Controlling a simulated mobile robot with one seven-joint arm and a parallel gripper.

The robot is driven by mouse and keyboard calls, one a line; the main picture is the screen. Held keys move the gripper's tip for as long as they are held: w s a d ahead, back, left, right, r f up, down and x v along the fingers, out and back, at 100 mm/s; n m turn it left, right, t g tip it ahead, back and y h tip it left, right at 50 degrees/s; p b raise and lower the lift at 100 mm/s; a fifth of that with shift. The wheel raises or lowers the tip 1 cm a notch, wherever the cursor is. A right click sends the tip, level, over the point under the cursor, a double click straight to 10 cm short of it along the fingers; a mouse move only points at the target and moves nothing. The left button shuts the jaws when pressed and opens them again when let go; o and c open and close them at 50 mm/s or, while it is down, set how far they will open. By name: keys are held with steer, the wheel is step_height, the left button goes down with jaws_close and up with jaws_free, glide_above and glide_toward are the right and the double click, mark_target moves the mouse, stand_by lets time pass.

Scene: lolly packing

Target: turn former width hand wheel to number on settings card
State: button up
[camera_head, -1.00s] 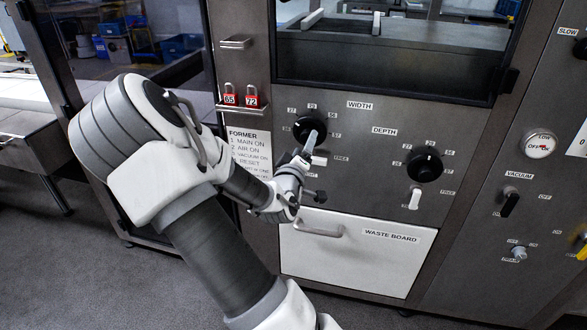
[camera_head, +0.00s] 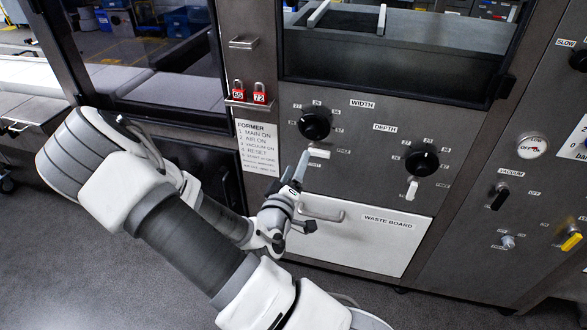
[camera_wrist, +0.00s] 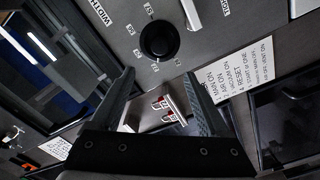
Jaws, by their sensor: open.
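The width hand wheel (camera_head: 314,124) is a round black knob under the WIDTH label (camera_head: 362,104), ringed by small number labels. It also shows in the wrist view (camera_wrist: 159,40), beyond the fingertips. Its exact setting is too small to read. My gripper (camera_head: 303,162) is below the wheel in the head view, apart from it, near the white lever. In the wrist view my gripper (camera_wrist: 158,88) has its two dark fingers spread with nothing between them. I cannot make out a settings card; a FORMER instruction sheet (camera_head: 258,148) is on the panel at left.
A white lever (camera_head: 319,153) sits just below the wheel. The DEPTH wheel (camera_head: 422,161) and its white lever (camera_head: 412,189) are to the right. Red padlocks (camera_head: 259,93) hang on a ledge at left. The waste board drawer (camera_head: 365,239) with its handle is below.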

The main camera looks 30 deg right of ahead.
steer(key=shift+s+d+p+v, duration=0.1)
steer(key=shift+p+v, duration=0.5)
steer(key=shift+v, duration=0.45)
steer(key=shift+s+d+p+v, duration=0.15)
steer(key=shift+p+v, duration=0.45)
steer(key=shift+v, duration=0.4)
steer(key=shift+f, duration=0.1)
